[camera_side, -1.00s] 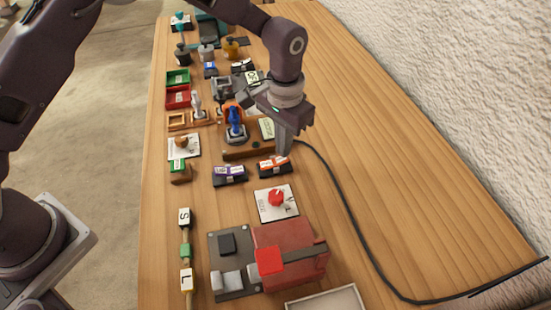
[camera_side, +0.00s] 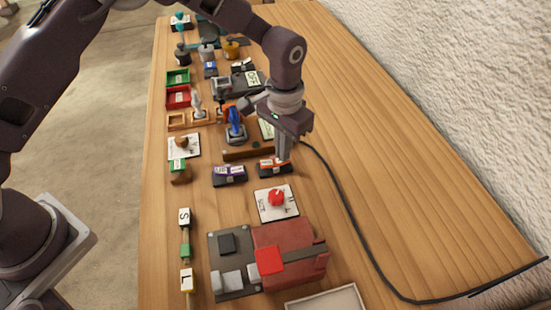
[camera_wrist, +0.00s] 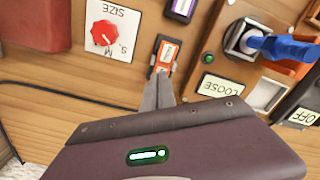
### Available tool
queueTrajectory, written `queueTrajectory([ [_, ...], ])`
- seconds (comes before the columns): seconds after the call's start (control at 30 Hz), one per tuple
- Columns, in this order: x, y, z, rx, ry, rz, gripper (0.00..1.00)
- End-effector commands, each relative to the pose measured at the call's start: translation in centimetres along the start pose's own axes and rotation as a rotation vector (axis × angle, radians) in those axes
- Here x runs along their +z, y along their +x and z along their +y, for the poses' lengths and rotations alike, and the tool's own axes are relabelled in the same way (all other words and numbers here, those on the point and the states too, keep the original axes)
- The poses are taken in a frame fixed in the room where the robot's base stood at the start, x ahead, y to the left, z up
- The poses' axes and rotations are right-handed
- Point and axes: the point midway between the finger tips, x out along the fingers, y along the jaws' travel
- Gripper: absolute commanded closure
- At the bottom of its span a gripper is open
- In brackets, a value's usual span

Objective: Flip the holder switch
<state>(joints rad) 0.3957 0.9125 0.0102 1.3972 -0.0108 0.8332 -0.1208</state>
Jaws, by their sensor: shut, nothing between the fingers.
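A small dark switch with an orange label (camera_side: 270,166) lies on the table near the middle in the side view. In the wrist view the orange-labelled switch (camera_wrist: 164,56) is just beyond my fingertips; its lettering is too small to read. My gripper (camera_side: 281,161) is shut and empty, pointing down at the right end of this switch. In the wrist view the fingertips (camera_wrist: 162,78) overlap its near end; I cannot tell whether they touch it. A similar switch with a purple label (camera_side: 229,174) lies to its left.
A blue-handled lever (camera_side: 235,126) rises at the left, near a LOOSE sign (camera_wrist: 220,87).

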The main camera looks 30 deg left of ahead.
Motion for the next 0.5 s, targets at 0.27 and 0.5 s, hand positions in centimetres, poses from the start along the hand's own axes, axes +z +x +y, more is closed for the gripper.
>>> queueTrajectory([
  [0.27,0.0,0.4,0.0,0.000,0.000,0.000,1.00],
  [0.5,-0.1,-1.1,0.0,0.000,0.000,0.004,1.00],
])
